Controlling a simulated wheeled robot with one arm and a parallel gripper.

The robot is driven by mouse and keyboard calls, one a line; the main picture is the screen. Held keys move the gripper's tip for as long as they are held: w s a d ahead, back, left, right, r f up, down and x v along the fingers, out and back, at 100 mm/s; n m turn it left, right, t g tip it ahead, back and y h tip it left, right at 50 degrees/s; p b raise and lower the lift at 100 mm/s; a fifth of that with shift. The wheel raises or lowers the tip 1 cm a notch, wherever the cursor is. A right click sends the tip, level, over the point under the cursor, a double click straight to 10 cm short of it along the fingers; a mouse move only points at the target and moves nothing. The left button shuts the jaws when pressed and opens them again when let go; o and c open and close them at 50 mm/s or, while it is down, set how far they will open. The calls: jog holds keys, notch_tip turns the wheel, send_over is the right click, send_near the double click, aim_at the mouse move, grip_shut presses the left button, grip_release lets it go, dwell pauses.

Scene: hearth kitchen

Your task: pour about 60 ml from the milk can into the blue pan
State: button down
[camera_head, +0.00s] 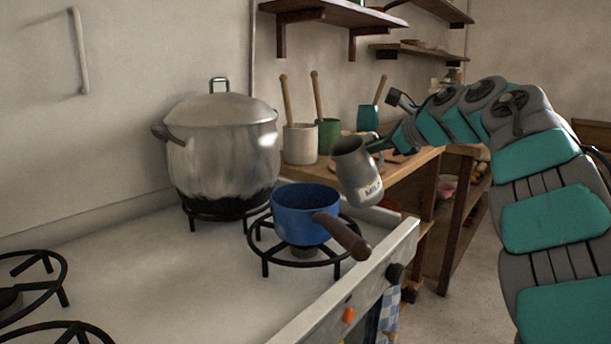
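The grey milk can (355,172), marked with a partly visible "MILK" label, is in the air just right of the blue pan. It tilts slightly, its top leaning left toward the pan. My gripper (380,146) reaches in from the right and appears shut on the can's right side near the top; the fingertips are small and partly hidden. The blue pan (296,213) sits upright on a black burner ring, its brown handle pointing to the front right. No milk stream shows, and the pan's floor is hidden.
A large lidded steel pot (222,150) stands behind left of the pan. A wooden counter (408,168) behind holds white (300,145) and green (328,136) crocks with wooden tools. The stove's front-left top (150,285) is clear between burners.

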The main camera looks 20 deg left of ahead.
jog(key=shift+w+d+f+m+g+y, duration=0.3)
jog(key=shift+w+f+m+g+y, duration=0.1)
jog(key=shift+f+m, duration=0.25)
jog(key=shift+w+d+f+m+g+y, duration=0.3)
jog(key=shift+f+m, duration=0.2)
jog(key=shift+f, duration=0.25)
jog(key=shift+w+d+f+m+g+y, duration=0.25)
jog(key=shift+w+f+m+g+y, duration=0.25)
jog(key=shift+f, duration=0.2)
